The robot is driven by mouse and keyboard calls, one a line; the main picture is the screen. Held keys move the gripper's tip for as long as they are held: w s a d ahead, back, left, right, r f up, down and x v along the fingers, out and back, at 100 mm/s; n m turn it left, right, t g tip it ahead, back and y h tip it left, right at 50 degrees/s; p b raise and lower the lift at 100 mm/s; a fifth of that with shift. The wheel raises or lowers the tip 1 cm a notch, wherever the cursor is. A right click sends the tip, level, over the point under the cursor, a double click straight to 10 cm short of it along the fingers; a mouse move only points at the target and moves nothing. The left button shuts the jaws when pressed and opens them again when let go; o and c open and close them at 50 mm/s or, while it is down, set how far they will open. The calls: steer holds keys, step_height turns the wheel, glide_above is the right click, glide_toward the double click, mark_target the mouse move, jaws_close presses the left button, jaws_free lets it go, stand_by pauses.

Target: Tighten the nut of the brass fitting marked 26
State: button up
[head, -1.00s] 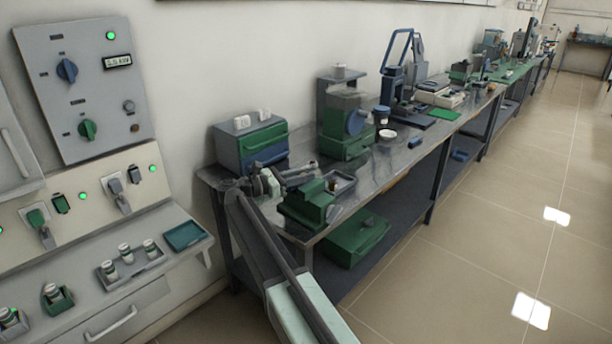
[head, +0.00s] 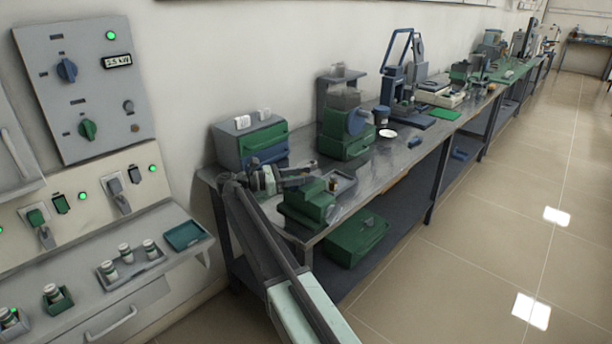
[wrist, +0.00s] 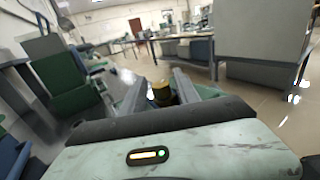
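A small brass-coloured piece (wrist: 162,92) with a dark lower part shows in the wrist view, between and just beyond the fingertips. I cannot read a 26 on it, and cannot tell its nut apart. My gripper (wrist: 160,84) is open, with its two grey fingers spread to either side of the brass piece and gaps visible. In the head view my gripper (head: 294,178) is over the near end of the bench, above and behind a green vise-like block (head: 307,203). My arm hides part of this area.
The grey bench (head: 385,165) runs away to the right. A blue and green box (head: 250,143) and a green machine with a blue disc (head: 347,128) stand behind my gripper. A small tray (head: 342,184) lies beside the green block. A control panel (head: 87,85) is at left.

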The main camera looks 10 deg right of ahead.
stand_by(0.3)
steer(key=a, duration=0.7)
steer(key=shift+s+a, duration=0.3)
steer(key=shift+a, duration=0.05)
